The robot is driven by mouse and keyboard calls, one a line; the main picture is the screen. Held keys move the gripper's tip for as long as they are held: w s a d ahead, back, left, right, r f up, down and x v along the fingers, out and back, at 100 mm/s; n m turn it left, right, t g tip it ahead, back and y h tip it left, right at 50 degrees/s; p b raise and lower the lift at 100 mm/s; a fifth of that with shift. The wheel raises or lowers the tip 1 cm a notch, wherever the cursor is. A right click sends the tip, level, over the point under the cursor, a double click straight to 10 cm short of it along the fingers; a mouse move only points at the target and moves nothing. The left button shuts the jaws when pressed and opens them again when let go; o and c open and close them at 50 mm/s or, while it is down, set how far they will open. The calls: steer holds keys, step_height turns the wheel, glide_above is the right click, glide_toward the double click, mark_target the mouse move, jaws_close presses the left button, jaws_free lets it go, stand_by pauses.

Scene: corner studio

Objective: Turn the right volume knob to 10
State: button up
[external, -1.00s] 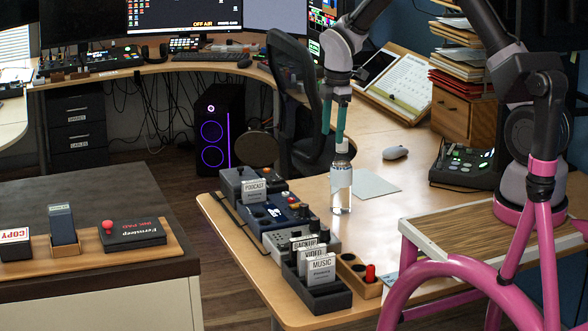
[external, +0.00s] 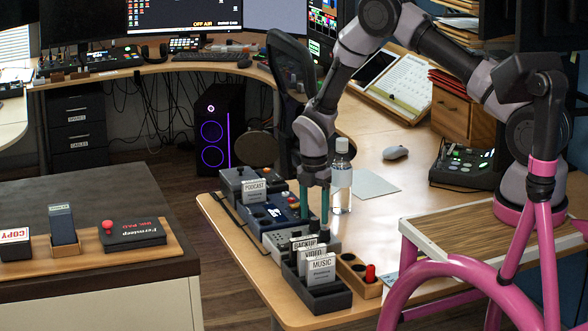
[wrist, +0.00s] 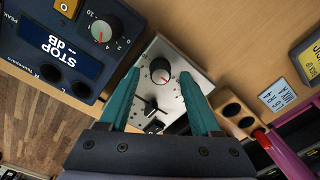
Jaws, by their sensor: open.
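In the wrist view a dark round knob (wrist: 161,70) with a red pointer line sits on a pale metal panel (wrist: 185,62). My gripper (wrist: 159,75) is open, with one teal finger on each side of the knob in the picture; I cannot tell whether they touch it. A second, larger grey knob (wrist: 100,29) with a red pointer and a number scale is on the dark blue unit at upper left. In the external view my gripper (external: 314,220) points down over the row of desk devices. I cannot tell which knob is the right volume knob.
A clear bottle (external: 341,180) stands just right of my gripper. The dark blue unit (external: 275,212) lies to the left, upright cards in a dark holder (external: 322,295) in front. A wooden block with holes (external: 357,273) and a red peg is near.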

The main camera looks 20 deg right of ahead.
steer(key=shift+f, duration=0.9)
jaws_close()
